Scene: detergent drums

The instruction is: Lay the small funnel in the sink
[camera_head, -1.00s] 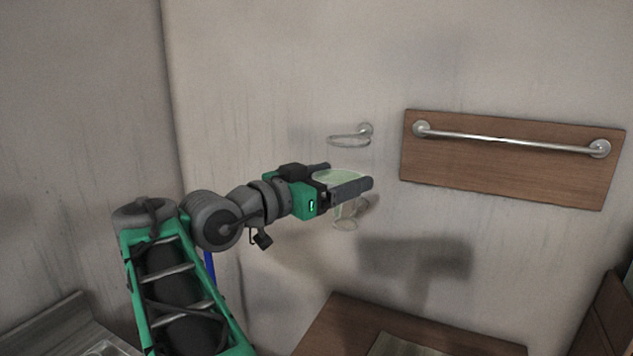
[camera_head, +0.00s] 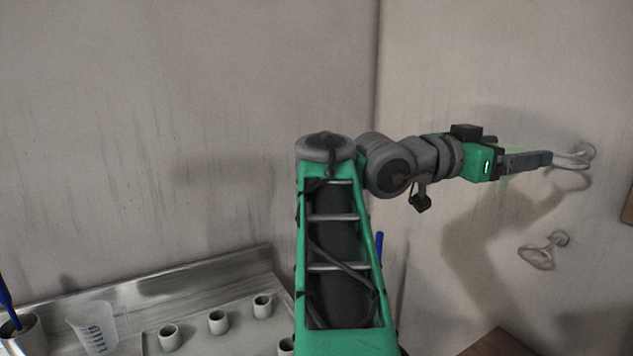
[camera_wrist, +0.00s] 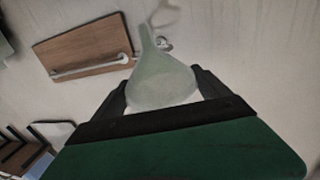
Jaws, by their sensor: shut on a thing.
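The small funnel (camera_wrist: 160,82) is pale green and translucent. In the wrist view its wide mouth sits between my two fingers and its spout points to the top of the picture, away from my palm. My gripper (camera_head: 530,160) is shut on it, held high in front of the right wall. In the head view only pale green slivers of the funnel (camera_head: 515,151) show around the fingers. A steel sink unit (camera_head: 200,276) with a raised back edge stands at the lower left, well below my gripper. I cannot make out its basin in this view.
A clear measuring beaker (camera_head: 93,328), a cup with a blue-handled tool (camera_head: 20,333) and several small cups (camera_head: 218,322) stand on the steel unit. Wall rings (camera_head: 543,252) are on the right wall, one close to my fingertips. A wooden board with a rail (camera_wrist: 85,52) is on the wall.

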